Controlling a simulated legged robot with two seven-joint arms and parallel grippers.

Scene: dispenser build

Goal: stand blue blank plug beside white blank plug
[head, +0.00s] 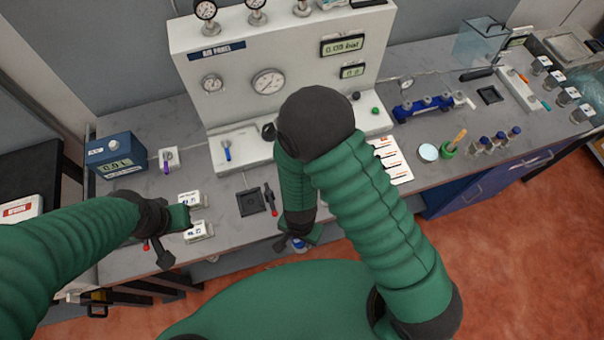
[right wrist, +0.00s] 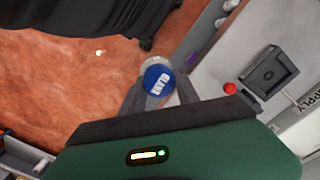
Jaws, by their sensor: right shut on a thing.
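My right gripper (right wrist: 157,98) is shut on a round thing with a blue top and a white label (right wrist: 158,80). A pale rim shows behind its blue top. I cannot tell for sure whether it is the blue blank plug. In the head view its blue top (head: 298,244) shows low beside the right gripper (head: 292,242), at the bench's front edge. My left gripper (head: 178,217) is beside two small white labelled boxes on the left of the bench; its jaws are not clear. I cannot pick out the white blank plug.
The white gauge panel (head: 235,80) stands behind. A dark square fixture (head: 250,202) and a red-tipped black lever (head: 270,197) are left of my right gripper. The white boxes (head: 198,231) are near the left front. Several blue-capped bottles (head: 499,137) stand at the right.

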